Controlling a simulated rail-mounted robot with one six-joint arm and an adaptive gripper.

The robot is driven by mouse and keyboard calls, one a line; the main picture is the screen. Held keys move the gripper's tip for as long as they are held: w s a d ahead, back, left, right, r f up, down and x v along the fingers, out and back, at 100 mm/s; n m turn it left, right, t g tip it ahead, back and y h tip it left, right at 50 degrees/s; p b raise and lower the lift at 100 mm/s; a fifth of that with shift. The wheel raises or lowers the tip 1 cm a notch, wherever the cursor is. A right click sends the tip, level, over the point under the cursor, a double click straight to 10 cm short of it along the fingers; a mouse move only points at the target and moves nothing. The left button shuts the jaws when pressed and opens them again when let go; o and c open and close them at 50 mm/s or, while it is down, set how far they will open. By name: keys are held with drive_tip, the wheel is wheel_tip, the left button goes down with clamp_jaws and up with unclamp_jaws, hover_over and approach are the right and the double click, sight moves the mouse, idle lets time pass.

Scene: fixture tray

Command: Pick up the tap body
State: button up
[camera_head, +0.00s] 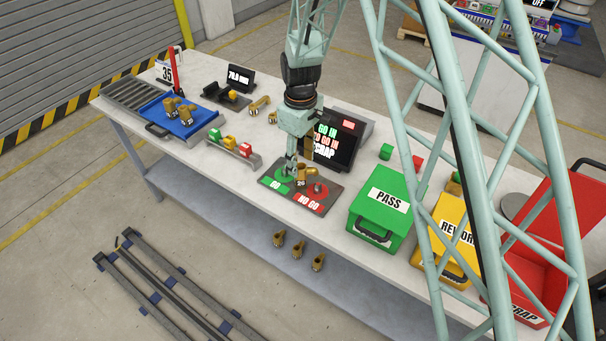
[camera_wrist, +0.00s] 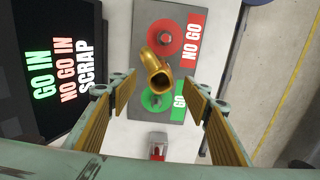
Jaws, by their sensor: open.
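A brass tap body (camera_head: 306,175) is at the dark gauge plate (camera_head: 272,181), between the green GO disc and the red NO GO disc. In the wrist view the tap body (camera_wrist: 158,76) has a round opening facing me and a curved spout towards the red disc. It partly covers the green disc; I cannot tell whether it sits on the GO plug. My gripper (camera_head: 299,160) points down at the plate. In the wrist view my gripper (camera_wrist: 158,86) is open, with the tap body between and beyond its ribbed fingers, apparently untouched.
A display screen (camera_head: 336,140) stands close behind the plate. The green PASS bin (camera_head: 370,221), yellow REWORK bin (camera_head: 445,262) and red SCRAP bin (camera_head: 522,287) are to the right. A blue tray (camera_head: 202,122) with brass parts is at left. Several brass parts lie elsewhere.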

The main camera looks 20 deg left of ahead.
drive_tip(key=shift+f, duration=0.1)
drive_tip(key=shift+f+p, duration=0.35)
drive_tip(key=shift+f, duration=2.1)
drive_tip(key=c, duration=1.4)
drive_tip(key=shift+o, duration=0.2)
drive_tip(key=shift+r, duration=0.15)
drive_tip(key=shift+r, duration=1.6)
drive_tip(key=s+d+b, duration=0.1)
drive_tip(key=s+d, duration=0.3)
drive_tip(key=s, duration=0.2)
drive_tip(key=s+d+r+b, duration=0.1)
drive_tip(key=s+d, duration=0.3)
drive_tip(key=s, duration=0.3)
drive_tip(key=shift+s+d+r+b, duration=0.15)
drive_tip(key=shift+s+r+b, duration=0.1)
drive_tip(key=shift+s+b, duration=0.05)
